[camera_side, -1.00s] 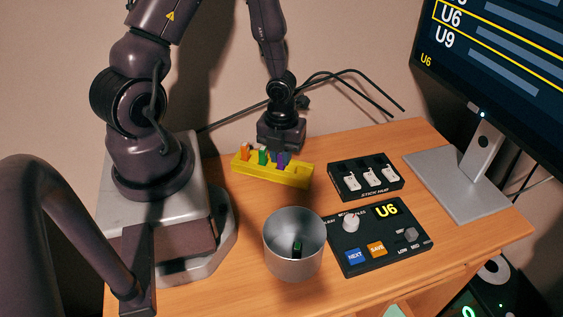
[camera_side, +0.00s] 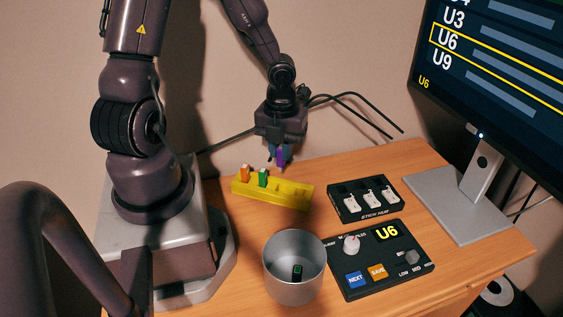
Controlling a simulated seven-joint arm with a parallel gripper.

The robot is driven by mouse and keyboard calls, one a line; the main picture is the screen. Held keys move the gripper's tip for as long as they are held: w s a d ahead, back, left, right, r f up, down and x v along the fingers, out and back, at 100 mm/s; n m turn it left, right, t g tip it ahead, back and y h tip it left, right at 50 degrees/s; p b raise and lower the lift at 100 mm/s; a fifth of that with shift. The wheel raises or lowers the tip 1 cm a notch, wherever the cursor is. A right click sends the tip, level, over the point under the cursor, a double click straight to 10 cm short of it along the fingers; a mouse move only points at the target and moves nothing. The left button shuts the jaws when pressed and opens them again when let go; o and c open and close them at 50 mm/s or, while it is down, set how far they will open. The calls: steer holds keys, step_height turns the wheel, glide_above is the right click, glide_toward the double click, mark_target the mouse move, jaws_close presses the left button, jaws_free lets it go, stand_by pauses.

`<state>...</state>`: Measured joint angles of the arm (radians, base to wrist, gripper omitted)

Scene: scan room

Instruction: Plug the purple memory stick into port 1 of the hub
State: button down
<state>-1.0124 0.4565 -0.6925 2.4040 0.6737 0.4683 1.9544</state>
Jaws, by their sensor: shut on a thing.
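The purple memory stick (camera_side: 281,155) hangs upright between the fingers of my gripper (camera_side: 279,152). The gripper is shut on it and holds it above the right part of the yellow stick rack (camera_side: 291,196). There is a gap between stick and rack. The hub (camera_side: 366,199), a black box labelled "STICK HEAT" or similar, lies to the right of the rack, with several white pieces along its top. The port numbers are too small to read. My gripper is to the left of the hub and higher than it.
An orange stick (camera_side: 245,174) and a green stick (camera_side: 263,178) stand in the rack. A control panel (camera_side: 352,261) showing U6 lies before the hub. A monitor (camera_side: 505,83) stands at right.

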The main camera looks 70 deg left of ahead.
steer(key=shift+d+r, duration=0.1)
steer(key=shift+r, duration=0.8)
steer(key=w+d+n, duration=0.4)
steer(key=w+n, duration=0.3)
steer(key=w, duration=0.6)
steer(key=shift+w+d+f, duration=0.1)
steer(key=shift+f, duration=1.95)
steer(key=shift+w+d+f, duration=0.1)
steer(key=shift+f, duration=1.95)
steer(key=shift+f, duration=0.5)
steer(key=c, duration=0.9)
jaws_free()
steer(key=shift+o, duration=0.2)
steer(key=shift+r, duration=0.1)
